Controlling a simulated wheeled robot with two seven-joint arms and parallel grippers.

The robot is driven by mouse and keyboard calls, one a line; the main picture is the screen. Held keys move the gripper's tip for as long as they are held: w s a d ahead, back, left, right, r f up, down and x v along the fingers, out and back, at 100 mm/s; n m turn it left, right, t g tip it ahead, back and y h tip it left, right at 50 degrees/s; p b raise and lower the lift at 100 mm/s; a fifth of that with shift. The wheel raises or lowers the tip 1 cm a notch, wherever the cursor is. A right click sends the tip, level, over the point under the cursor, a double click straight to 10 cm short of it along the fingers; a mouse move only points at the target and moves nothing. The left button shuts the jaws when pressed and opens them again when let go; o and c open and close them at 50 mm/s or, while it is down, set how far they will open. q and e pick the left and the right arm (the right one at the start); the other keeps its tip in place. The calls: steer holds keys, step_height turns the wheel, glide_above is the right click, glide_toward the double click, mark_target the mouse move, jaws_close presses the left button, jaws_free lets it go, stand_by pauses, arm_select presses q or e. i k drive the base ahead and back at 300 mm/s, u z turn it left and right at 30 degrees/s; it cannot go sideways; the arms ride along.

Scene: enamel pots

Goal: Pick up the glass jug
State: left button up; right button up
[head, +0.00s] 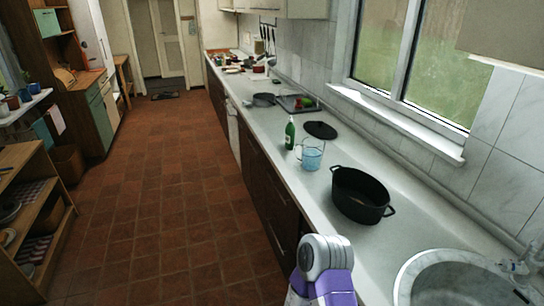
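The glass jug (312,157) is light blue and see-through. It stands upright on the long white counter in the head view, right of the middle, near the counter's front edge. Its handle points left. A green bottle (289,134) stands just behind it to the left. A black pot is in front of it to the right. Neither gripper shows. Only a white and purple part of my own arm is seen at the bottom, in front of the counter's edge.
The black oval pot (358,196) stands on the counter (322,222). A black lid (320,130) lies behind the jug. A round sink (455,284) is at the lower right. A tray with vegetables (297,104) lies farther back. The tiled floor (160,210) is clear.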

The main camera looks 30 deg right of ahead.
mark_target(313, 148)
steer(key=u, duration=0.05)
steer(key=i, duration=3.1)
steer(key=z, duration=3.6)
